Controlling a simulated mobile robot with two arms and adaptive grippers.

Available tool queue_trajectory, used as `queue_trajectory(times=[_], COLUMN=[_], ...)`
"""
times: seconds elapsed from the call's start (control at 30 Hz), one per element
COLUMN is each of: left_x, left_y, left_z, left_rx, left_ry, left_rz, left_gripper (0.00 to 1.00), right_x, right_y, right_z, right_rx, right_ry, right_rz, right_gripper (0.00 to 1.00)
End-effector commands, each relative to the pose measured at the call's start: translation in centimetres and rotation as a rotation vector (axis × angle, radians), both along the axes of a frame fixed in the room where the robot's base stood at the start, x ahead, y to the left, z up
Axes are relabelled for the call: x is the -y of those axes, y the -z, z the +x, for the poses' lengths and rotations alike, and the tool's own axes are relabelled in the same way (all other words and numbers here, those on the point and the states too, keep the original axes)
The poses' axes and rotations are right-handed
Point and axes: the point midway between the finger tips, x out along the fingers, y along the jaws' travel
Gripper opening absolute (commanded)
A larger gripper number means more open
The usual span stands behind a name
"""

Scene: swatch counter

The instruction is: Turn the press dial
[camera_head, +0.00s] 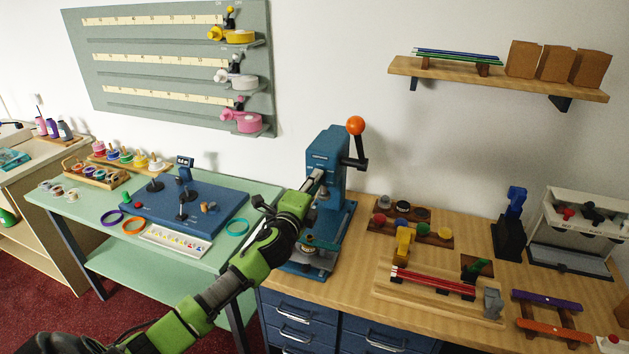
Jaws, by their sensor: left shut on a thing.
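The blue press (330,153) stands upright at the left end of the wooden bench, with a black lever ending in an orange ball (355,125). My left gripper (314,184) reaches up to the left front side of the press head and is shut on a part there, which I take to be the press dial. The fingers and the green wrist cover most of that part, so its marking and angle cannot be read. A round metal plate (309,257) shows low on the press base. My right gripper is not in view.
A pale green table (85,211) with a blue board (215,213) and coloured rings stands left of the press. On the wooden bench (345,288), racks of coloured pieces and red rods (432,283) stand to the right. A shelf (540,88) hangs above.

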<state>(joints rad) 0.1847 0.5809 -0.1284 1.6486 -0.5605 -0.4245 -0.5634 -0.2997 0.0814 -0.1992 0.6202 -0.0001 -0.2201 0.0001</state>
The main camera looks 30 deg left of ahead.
Motion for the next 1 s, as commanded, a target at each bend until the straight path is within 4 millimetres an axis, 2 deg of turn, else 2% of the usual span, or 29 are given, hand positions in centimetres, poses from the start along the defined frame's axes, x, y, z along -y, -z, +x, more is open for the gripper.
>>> queue_trajectory(times=[1.0], left_x=[0.0], left_y=[-0.1], left_z=[0.0], left_rx=[-0.227], left_ry=[0.001], left_rz=[0.940], left_gripper=[0.00], right_x=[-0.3], right_y=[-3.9], right_z=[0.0], right_rx=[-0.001], right_ry=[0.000], right_rz=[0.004], right_gripper=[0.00])
